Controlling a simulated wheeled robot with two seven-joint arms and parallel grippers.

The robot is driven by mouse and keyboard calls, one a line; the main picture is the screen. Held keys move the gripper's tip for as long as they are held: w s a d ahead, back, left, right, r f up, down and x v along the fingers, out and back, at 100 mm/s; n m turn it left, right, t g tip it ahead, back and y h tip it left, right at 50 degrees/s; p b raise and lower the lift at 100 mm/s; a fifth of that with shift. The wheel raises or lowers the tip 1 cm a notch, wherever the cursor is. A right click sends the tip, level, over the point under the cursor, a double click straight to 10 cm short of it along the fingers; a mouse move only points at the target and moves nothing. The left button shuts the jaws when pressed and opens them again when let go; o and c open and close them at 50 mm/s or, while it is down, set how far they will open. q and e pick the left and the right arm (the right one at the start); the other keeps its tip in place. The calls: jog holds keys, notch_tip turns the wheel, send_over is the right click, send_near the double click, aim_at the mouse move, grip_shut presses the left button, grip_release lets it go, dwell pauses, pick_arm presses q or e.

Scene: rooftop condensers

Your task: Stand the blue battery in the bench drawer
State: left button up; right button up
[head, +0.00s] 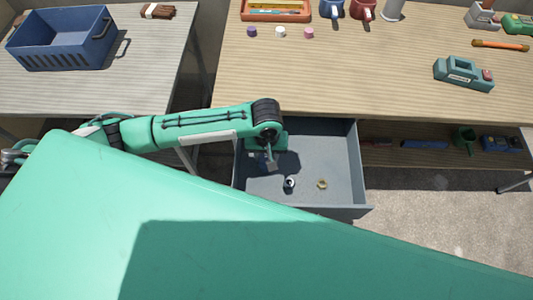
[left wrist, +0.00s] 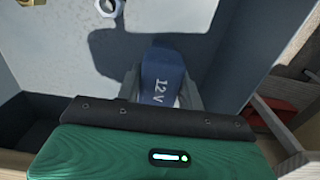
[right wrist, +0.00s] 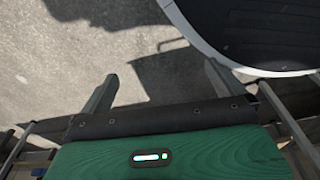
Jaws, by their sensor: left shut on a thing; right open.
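The blue battery (left wrist: 163,72), marked "12 V", shows in the left wrist view between the fingers of my left gripper (left wrist: 160,92), which is shut on it. In the head view my left gripper (head: 269,163) reaches down into the open bench drawer (head: 341,165), near its left side. The battery is over the drawer floor; I cannot tell whether it touches it. The gripper and arm mostly hide it in the head view. My right gripper (right wrist: 160,88) is open and empty above the grey ground in the right wrist view.
A brass nut (head: 322,184) and a small white ring-like piece (head: 290,183) lie on the drawer floor. The bench top (head: 340,75) holds mugs, a tray and a teal device (head: 463,75). A blue crate (head: 62,40) stands on the left table. A lower shelf holds several items.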

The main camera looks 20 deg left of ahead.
jog(key=shift+s, duration=0.2)
pick_arm(q)
jog(key=o, duration=1)
jog(key=shift+f, duration=0.1)
jog(key=shift+o, duration=0.7)
pick_arm(e)
jog(key=shift+s+d+f, duration=0.15)
jog(key=shift+s+f, duration=0.15)
jog(key=shift+s, duration=0.05)
jog(key=shift+w, duration=0.1)
